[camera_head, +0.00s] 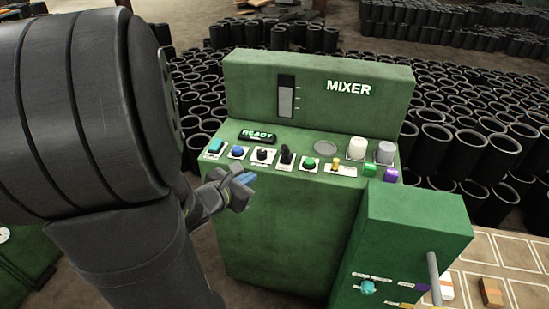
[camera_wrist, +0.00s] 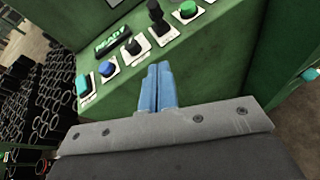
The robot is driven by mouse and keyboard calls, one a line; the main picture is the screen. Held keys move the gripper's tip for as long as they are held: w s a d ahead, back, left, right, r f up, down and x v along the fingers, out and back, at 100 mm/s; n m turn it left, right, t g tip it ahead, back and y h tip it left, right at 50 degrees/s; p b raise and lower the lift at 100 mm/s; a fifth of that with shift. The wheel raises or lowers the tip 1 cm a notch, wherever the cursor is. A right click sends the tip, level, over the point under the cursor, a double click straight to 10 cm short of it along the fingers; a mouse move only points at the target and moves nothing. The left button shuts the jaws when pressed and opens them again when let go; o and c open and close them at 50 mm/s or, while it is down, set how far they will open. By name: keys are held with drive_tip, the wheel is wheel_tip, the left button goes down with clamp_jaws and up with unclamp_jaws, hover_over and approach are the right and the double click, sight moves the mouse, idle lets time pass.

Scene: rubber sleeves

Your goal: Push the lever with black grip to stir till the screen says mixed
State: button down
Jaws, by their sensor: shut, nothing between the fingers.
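The lever with the black grip (camera_head: 286,155) stands upright on the sloped panel of the green mixer (camera_head: 285,225). It also shows at the top of the wrist view (camera_wrist: 156,14). The small screen (camera_head: 257,136) reads READY in green; it also shows in the wrist view (camera_wrist: 112,40). My gripper (camera_head: 246,178) is shut and empty, its blue fingers together. It is in front of the panel, to the lower left of the lever and apart from it. In the wrist view the fingertips (camera_wrist: 158,66) point toward the panel's front edge.
Beside the lever are a black knob (camera_head: 263,155), a blue button (camera_head: 237,153), a green button (camera_head: 309,164) and a yellow-handled control (camera_head: 335,165). A lower green box (camera_head: 415,220) stands at right. Many black rubber sleeves (camera_head: 435,140) fill the floor behind.

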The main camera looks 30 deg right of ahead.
approach(283, 153)
wheel_tip(283, 153, down, 4)
drive_tip(key=w, duration=0.1)
drive_tip(key=d, duration=0.1)
drive_tip(key=w+d+r, duration=0.1)
drive_tip(key=d, duration=0.1)
drive_tip(key=d+r, duration=0.1)
drive_tip(key=d, duration=0.1)
drive_tip(key=shift+w, duration=0.35)
drive_tip(key=shift+w+d+r+g+y, duration=0.15)
drive_tip(key=shift+w+r+g+y, duration=0.15)
drive_tip(key=shift+y, duration=0.2)
idle(0.3)
drive_tip(key=shift+w+d+r+n+g+y, duration=0.3)
drive_tip(key=shift+w+d+r+g+y, duration=0.25)
drive_tip(key=shift+y, duration=0.25)
drive_tip(key=shift+w+d+r, duration=0.35)
drive_tip(key=shift+w+d, duration=0.15)
drive_tip(key=shift+d, duration=0.05)
drive_tip(key=shift+w+d+r, duration=0.3)
drive_tip(key=shift+w+d, duration=0.2)
drive_tip(key=shift+d, duration=0.05)
drive_tip(key=shift+w+d+r, duration=0.1)
drive_tip(key=shift+w+d, duration=0.75)
drive_tip(key=shift+w, duration=0.05)
drive_tip(key=shift+d, duration=0.1)
